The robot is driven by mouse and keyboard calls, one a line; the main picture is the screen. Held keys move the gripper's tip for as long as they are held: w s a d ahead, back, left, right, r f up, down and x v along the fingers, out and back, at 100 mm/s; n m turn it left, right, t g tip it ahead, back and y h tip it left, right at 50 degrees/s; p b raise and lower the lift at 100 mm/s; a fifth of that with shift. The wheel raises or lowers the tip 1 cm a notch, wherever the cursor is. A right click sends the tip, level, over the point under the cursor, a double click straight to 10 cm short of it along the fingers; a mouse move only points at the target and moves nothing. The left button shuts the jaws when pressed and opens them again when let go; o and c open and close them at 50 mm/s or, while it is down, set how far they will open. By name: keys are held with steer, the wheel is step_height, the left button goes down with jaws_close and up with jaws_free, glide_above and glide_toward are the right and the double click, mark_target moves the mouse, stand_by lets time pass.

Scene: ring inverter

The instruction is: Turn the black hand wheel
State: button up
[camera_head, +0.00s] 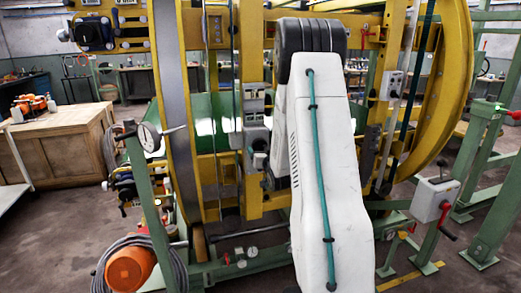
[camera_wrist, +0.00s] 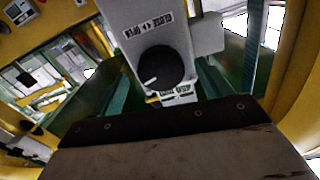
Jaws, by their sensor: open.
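The black hand wheel (camera_wrist: 162,68) is a round dark knob with a short white mark at its lower left. It sits on the face of a pale grey housing (camera_wrist: 125,14) in the wrist view, under a label reading CLOSE and OPEN. Part of my gripper (camera_wrist: 165,125) fills the bottom of the wrist view as a dark, bolted edge and a worn grey-brown face. It is open, just below the wheel in the picture, and a gap shows between them. I cannot make out contact with the wheel. In the head view my white arm hides the gripper, and I cannot make out the wheel.
The yellow ring frame (camera_head: 172,100) surrounds the work area. Small grey boxes (camera_head: 257,135) stand left of my arm. A grey box with a red handle (camera_head: 433,200) is at the right. An orange motor (camera_head: 130,268) sits low at the left, near a wooden cabinet (camera_head: 62,150).

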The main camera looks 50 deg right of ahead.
steer(key=shift+x, duration=1.05)
steer(key=c, duration=1)
steer(key=shift+m, duration=0.4)
steer(key=m, duration=0.4)
steer(key=shift+a+m, duration=0.1)
steer(key=shift+m, duration=0.3)
steer(key=m, duration=0.5)
steer(key=shift+r+m, duration=0.1)
steer(key=shift+m, duration=0.2)
steer(key=shift+w, duration=0.1)
steer(key=o, duration=1)
